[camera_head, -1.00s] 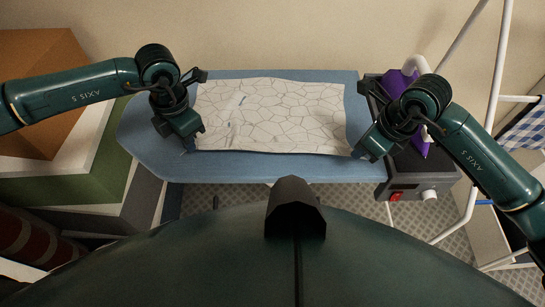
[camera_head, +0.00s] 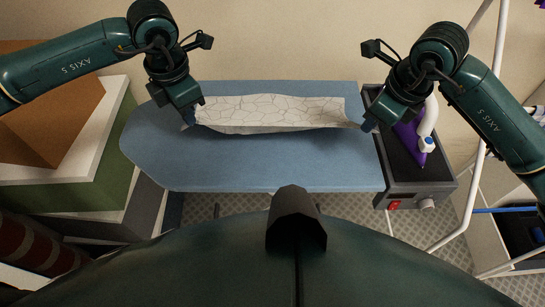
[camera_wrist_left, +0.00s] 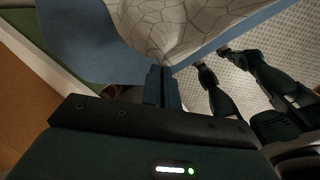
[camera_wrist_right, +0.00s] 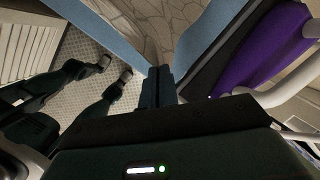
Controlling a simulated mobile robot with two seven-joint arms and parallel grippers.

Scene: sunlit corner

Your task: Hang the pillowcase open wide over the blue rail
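The white pillowcase (camera_head: 270,112) with a dark cracked-line pattern is stretched between my two grippers, above the blue ironing board (camera_head: 260,170). Its near edge sags, and it casts a shadow on the board. My left gripper (camera_head: 190,119) is shut on its left near corner; the cloth at the fingers also shows in the left wrist view (camera_wrist_left: 170,35). My right gripper (camera_head: 370,122) is shut on its right near corner, with cloth at the fingers in the right wrist view (camera_wrist_right: 155,35). The blue rail (camera_head: 502,210) is on the white rack at the far right.
A purple iron (camera_head: 410,138) stands on a dark station (camera_head: 400,170) beside the board's right end. The white rack frame (camera_head: 483,140) rises at right, with a checked cloth (camera_head: 538,114) there. Stacked boxes (camera_head: 60,120) stand at left. The board's near half is bare.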

